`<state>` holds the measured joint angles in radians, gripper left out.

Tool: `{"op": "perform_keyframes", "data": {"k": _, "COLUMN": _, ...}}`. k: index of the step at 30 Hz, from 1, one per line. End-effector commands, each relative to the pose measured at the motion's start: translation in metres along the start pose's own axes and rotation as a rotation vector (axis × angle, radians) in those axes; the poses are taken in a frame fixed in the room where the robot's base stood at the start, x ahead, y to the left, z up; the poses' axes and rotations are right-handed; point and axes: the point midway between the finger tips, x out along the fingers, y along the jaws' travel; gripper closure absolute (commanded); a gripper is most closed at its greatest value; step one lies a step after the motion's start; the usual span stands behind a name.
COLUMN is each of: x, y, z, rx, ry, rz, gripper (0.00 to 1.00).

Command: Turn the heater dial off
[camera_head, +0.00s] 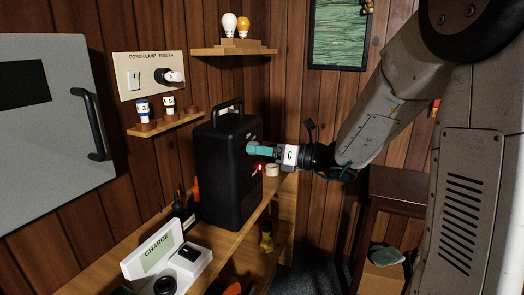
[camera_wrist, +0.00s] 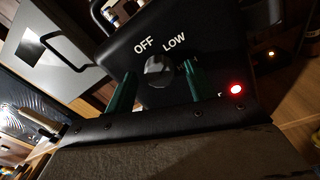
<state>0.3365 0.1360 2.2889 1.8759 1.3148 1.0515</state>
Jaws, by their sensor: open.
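The black heater (camera_head: 228,170) stands upright on the wooden shelf, with a handle on top. Its front panel fills the middle of the wrist view, with OFF and LOW lettering. The round dark dial (camera_wrist: 159,71) sits below that lettering, and a red light (camera_wrist: 236,89) glows to its lower right. My gripper (camera_head: 252,149) is at the heater's front face. In the wrist view my gripper's green fingers (camera_wrist: 157,85) are apart, one on each side of the dial. I cannot tell whether they touch it. The dial's pointer is not clear.
A white CHARGE device (camera_head: 150,258) lies on the shelf in front of the heater. A wall panel with a switch and fuse socket (camera_head: 152,75) and a small shelf with fuses (camera_head: 165,125) are behind left. A bulb shelf (camera_head: 235,51) is above. A grey cabinet (camera_head: 45,170) is left.

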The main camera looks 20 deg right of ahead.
Motion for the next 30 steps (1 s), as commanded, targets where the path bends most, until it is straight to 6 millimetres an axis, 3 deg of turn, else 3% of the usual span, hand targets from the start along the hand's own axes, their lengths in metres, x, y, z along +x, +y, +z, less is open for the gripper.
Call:
{"op": "perform_keyframes", "data": {"k": 2, "x": -0.0002, "y": 0.0000, "z": 0.0000, "rx": 0.000, "ry": 0.000, "rz": 0.000, "gripper": 0.45}}
{"op": "perform_keyframes", "data": {"k": 6, "x": -0.0003, "y": 0.0000, "z": 0.0000, "rx": 0.000, "ry": 0.000, "rz": 0.000, "gripper": 0.84}}
{"op": "perform_keyframes", "data": {"k": 7, "x": -0.0003, "y": 0.0000, "z": 0.0000, "rx": 0.000, "ry": 0.000, "rz": 0.000, "gripper": 0.90}}
{"op": "perform_keyframes", "data": {"k": 20, "x": -0.0005, "y": -0.0001, "z": 0.0001, "rx": -0.068, "ry": 0.003, "rz": -0.001, "gripper": 0.90}}
{"op": "perform_keyframes", "data": {"k": 30, "x": -0.0005, "y": -0.0002, "z": 0.0004, "rx": -0.326, "ry": 0.016, "rz": -0.005, "gripper": 0.90}}
